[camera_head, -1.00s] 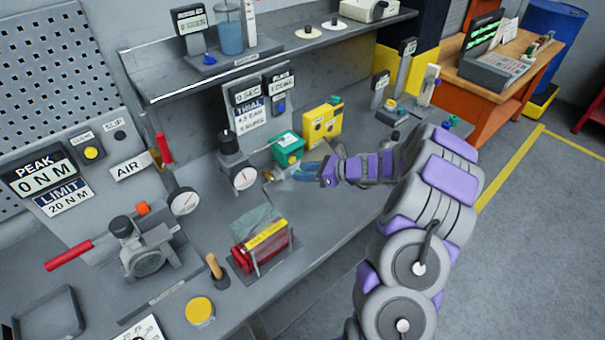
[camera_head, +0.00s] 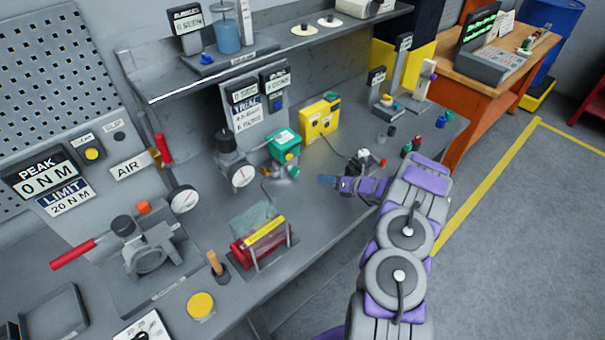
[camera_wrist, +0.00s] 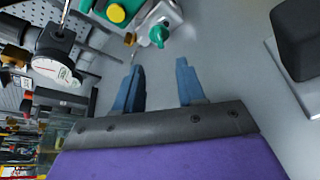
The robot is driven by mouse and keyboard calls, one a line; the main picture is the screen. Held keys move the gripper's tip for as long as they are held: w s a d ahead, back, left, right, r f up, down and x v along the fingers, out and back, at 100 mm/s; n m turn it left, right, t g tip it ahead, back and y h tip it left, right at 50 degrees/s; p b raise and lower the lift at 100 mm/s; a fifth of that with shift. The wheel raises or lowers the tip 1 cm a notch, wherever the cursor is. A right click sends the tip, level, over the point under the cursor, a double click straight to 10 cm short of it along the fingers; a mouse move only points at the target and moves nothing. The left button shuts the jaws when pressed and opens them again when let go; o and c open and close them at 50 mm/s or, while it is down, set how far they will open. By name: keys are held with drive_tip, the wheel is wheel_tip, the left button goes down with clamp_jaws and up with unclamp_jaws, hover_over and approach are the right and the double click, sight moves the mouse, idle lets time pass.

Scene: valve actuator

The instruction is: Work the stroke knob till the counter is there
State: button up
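My gripper (camera_head: 328,181) is open and empty above the bench, right of the green-topped valve actuator (camera_head: 284,146) and apart from it. Its two blue fingers (camera_wrist: 158,85) stand spread in the wrist view. A small teal knob (camera_head: 294,173) sits low on the actuator; it also shows in the wrist view (camera_wrist: 157,36), beyond the fingers and untouched. A blue knob (camera_head: 278,103) is on the panel behind. I cannot tell which is labelled stroke. Two small displays, left (camera_head: 243,92) and right (camera_head: 275,80), top that panel; their digits are too small to read surely.
A yellow box (camera_head: 320,118) stands behind the actuator. A round gauge (camera_head: 242,175) is to its left, a red-and-yellow guarded unit (camera_head: 262,240) in front. Bare bench (camera_head: 325,225) lies in front.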

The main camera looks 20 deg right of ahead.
sight(295, 172)
drive_tip(key=x, duration=1)
drive_tip(key=shift+w+a+f, duration=0.15)
drive_tip(key=shift+w, duration=0.15)
drive_tip(key=shift+w+a+f, duration=0.1)
drive_tip(key=shift+w+a, duration=0.25)
drive_tip(key=shift+w, duration=0.2)
drive_tip(key=shift+c, duration=0.2)
clamp_jaws()
